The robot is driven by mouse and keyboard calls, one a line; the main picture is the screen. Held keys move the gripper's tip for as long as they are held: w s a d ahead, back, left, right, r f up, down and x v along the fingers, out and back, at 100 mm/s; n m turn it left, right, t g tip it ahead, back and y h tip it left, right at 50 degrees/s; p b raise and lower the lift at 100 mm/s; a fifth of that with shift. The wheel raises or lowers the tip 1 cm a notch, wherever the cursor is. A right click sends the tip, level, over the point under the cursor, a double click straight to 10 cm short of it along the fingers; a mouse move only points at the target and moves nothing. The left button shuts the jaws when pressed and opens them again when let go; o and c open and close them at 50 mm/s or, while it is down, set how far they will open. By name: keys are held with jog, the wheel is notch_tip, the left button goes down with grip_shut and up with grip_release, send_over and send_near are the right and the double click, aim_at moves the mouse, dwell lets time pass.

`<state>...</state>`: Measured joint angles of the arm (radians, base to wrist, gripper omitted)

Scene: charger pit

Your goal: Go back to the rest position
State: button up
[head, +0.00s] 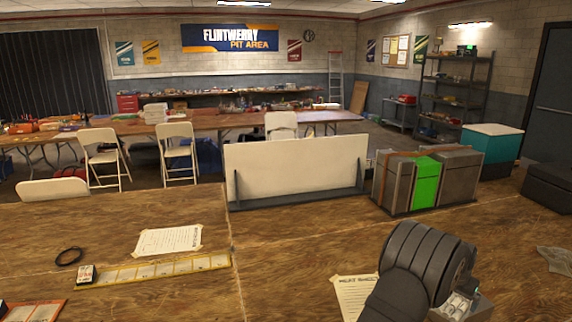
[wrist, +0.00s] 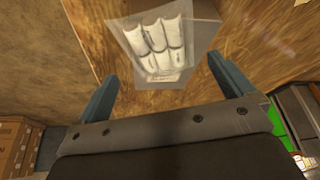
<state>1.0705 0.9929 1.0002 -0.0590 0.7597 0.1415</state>
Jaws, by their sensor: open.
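My gripper (wrist: 160,68) is open in the wrist view, with its two blue-grey fingers spread wide and nothing between them. In the head view the container (head: 478,308) shows at the lower right, partly hidden by my dark arm. The gripper's fingers are mostly hidden there. I cannot tell the exact gap between the fingertips and the container.
A grey case with a green panel (head: 426,182) stands at the back right of the table, beside a white upright board (head: 295,165). A paper sheet (head: 352,296) lies left of my arm. A clear bag (head: 556,259) lies at the right edge.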

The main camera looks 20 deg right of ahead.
aim_at(453, 304)
jog(key=x, duration=0.6)
jog(key=r, duration=0.5)
jog(key=shift+s, duration=0.4)
jog(key=s+a+r, duration=0.1)
jog(key=s+r, duration=0.5)
jog(key=s, duration=0.5)
jog(key=a+f+m, duration=0.1)
jog(key=a+f, duration=0.2)
jog(key=a, duration=1.6)
jog(key=s+a+f+m+g, duration=0.1)
jog(key=a+f, duration=0.1)
jog(key=a, duration=1.7)
jog(key=shift+f+m+h, duration=0.3)
jog(key=shift+f, duration=0.05)
jog(key=w+d+r, duration=0.1)
jog(key=w+d, duration=0.1)
jog(key=d, duration=0.8)
jog(key=w+d+r, duration=0.1)
jog(key=d+r, duration=0.1)
jog(key=d, duration=0.9)
jog(key=shift+w, duration=0.4)
jog(key=shift+a+r, duration=0.1)
